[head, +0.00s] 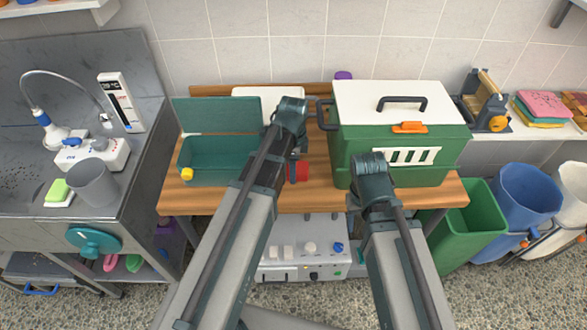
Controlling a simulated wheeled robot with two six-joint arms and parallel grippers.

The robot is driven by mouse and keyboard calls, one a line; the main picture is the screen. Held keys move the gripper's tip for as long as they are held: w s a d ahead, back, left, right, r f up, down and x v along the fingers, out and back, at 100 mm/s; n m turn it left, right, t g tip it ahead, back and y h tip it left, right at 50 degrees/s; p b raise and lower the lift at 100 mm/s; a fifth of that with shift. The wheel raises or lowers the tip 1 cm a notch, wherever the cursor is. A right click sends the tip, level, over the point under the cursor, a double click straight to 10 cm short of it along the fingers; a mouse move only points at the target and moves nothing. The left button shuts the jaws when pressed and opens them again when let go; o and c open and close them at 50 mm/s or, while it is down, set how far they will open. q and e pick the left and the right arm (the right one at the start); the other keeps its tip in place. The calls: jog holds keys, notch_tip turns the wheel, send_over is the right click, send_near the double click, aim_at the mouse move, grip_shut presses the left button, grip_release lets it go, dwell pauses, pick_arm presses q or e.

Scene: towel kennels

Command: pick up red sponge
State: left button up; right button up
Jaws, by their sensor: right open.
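A small red object (302,171) lies on the wooden table beside my left arm, which partly covers it; I cannot tell for certain that it is the red sponge. My right gripper (369,164) is in front of the green carrier, to the right of the red object and apart from it. It is open, and its fingers are hard to make out. My left arm reaches over the table between the open teal box and the carrier. Its jaws do not show.
The wooden table (220,200) bears an open teal box (218,160) and a green carrier (345,150) with a white lid. A sink counter with a grey cup (95,185) and a green-topped sponge (58,191) is at left. Bins and stacked cloths (543,105) are at right.

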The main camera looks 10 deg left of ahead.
pick_arm(q)
jog(key=shift+r+p, duration=0.4)
jog(key=shift+r, duration=0.1)
notch_tip(320, 180, up, 3)
jog(key=p, duration=0.2)
jog(key=shift+f+p, duration=0.1)
jog(key=shift+p, duration=0.3)
jog(key=s+d+r+p, duration=0.1)
jog(key=s+d, duration=1)
jog(key=shift+s, duration=0.4)
jog(key=shift+r, duration=0.15)
